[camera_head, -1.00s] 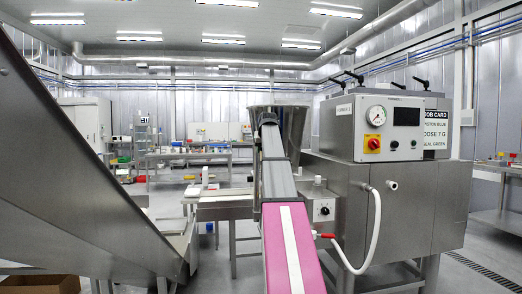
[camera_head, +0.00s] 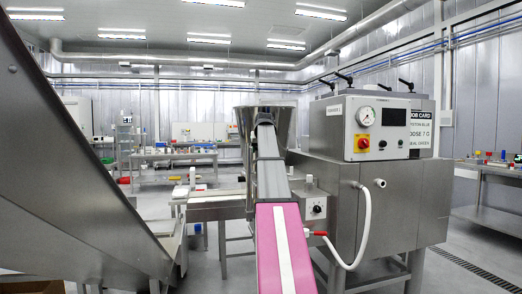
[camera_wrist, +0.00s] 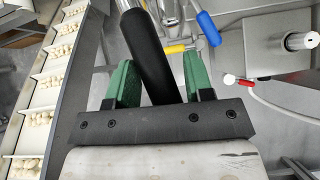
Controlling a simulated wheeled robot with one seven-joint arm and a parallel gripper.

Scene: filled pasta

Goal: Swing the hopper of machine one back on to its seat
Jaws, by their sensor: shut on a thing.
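The machine (camera_head: 365,205) is a steel cabinet with a gauge, a dark screen and black clamp knobs on top; the small label on it is hard to read. A steel funnel-shaped hopper (camera_head: 241,124) stands at its left, partly hidden by my arm. In the wrist view my gripper (camera_wrist: 157,80) has its two green fingers on either side of a thick black handle (camera_wrist: 148,50) and is shut on it. The handle is tilted across the fingers. In the head view my gripper is hidden behind my arm, and the hopper's seat cannot be made out.
A large steel chute (camera_head: 70,170) fills the left. In the wrist view a conveyor (camera_wrist: 32,125) carries pasta at left; a blue-handled lever (camera_wrist: 208,28) and a yellow-handled one (camera_wrist: 178,48) sit near the fingers. A white hose (camera_head: 364,235) hangs in front of the machine.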

